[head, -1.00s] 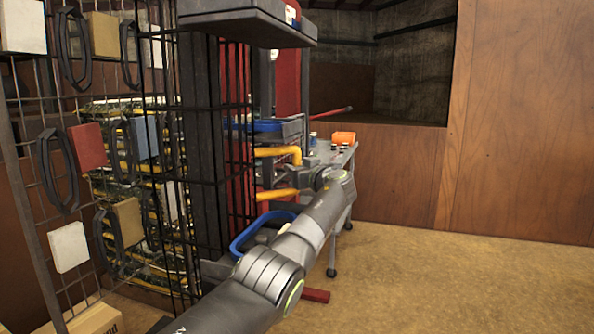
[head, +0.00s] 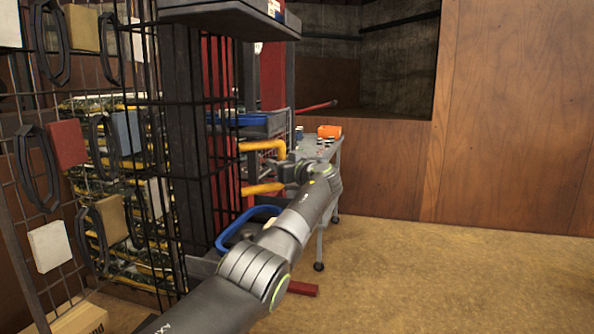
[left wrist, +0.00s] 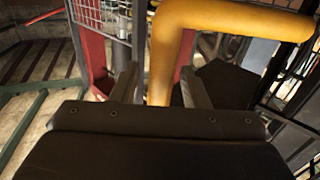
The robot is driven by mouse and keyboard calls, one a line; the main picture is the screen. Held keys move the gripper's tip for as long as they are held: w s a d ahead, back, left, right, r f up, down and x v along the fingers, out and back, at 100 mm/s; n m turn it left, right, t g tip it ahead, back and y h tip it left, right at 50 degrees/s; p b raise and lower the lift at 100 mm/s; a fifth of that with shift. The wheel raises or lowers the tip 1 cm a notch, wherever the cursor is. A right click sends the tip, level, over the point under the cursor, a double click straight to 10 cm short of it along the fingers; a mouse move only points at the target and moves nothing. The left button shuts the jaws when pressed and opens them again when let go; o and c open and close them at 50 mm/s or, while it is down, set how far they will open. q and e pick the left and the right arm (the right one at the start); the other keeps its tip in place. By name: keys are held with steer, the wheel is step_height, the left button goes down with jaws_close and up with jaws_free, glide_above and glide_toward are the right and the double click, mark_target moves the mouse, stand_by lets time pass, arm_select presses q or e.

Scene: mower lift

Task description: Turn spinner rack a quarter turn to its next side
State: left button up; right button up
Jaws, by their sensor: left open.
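The spinner rack appears to be the black wire-grid tower (head: 196,190) around a dark column, left of centre in the head view. Two yellow handle bars stick out on its right side, an upper bar (head: 262,146) and a lower bar (head: 262,188). My left gripper (head: 287,171) is by the right ends of these bars. In the left wrist view a thick bent yellow bar (left wrist: 160,58) rises between the two fingers of my open left gripper (left wrist: 158,82). I cannot tell whether they touch it. My right gripper is out of view.
A wire panel with hanging packs and black loops (head: 40,165) stands at far left. A blue-rimmed tray (head: 240,222) is low beside my left arm. A grey table (head: 322,150) with an orange box (head: 329,131) stands behind. Floor (head: 450,270) at right is clear.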

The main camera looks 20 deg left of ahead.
arm_select(q)
steer(key=shift+s+d+f, duration=0.1)
steer(key=shift+s+d, duration=0.1)
steer(key=shift+d, duration=0.3)
steer(key=b+v, duration=0.2)
steer(key=v, duration=1.4)
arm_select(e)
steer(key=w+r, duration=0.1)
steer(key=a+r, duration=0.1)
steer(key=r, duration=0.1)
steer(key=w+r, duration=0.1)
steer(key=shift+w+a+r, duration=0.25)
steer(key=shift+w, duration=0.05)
